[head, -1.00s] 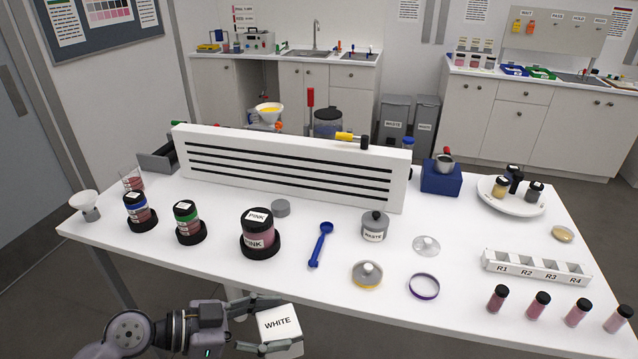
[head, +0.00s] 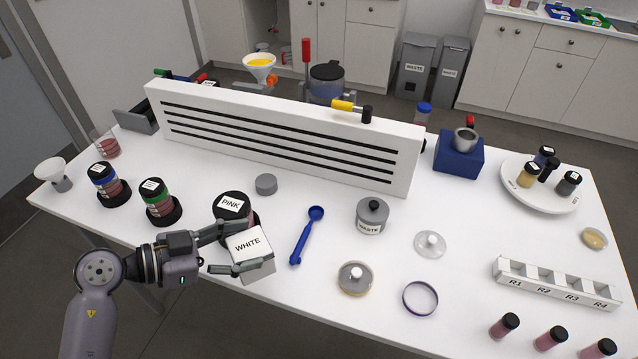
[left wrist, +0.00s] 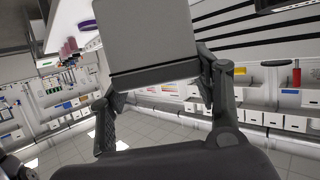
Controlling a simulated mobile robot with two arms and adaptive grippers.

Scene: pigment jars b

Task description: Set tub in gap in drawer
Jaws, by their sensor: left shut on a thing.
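A white square tub (head: 249,256) labelled WHITE is held by my left gripper (head: 228,249), whose fingers are shut on its sides. The tub is over the front part of the table, just in front of the PINK jar (head: 234,207) and partly covering it. In the left wrist view the tub (left wrist: 150,32) shows grey between the two fingers (left wrist: 160,100). A dark grey open drawer or tray (head: 136,116) shows at the far left, behind the left end of the white slotted panel. Its inside is mostly hidden, so I cannot see a gap. My right gripper is out of view.
The white slotted panel (head: 285,140) stands across the table's back. Blue-banded (head: 108,187) and green-banded (head: 158,202) jars stand left of the tub. A blue spoon (head: 306,236), WASTE pot (head: 371,218) and glass lids lie to the right. A funnel (head: 55,174) stands near the left edge.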

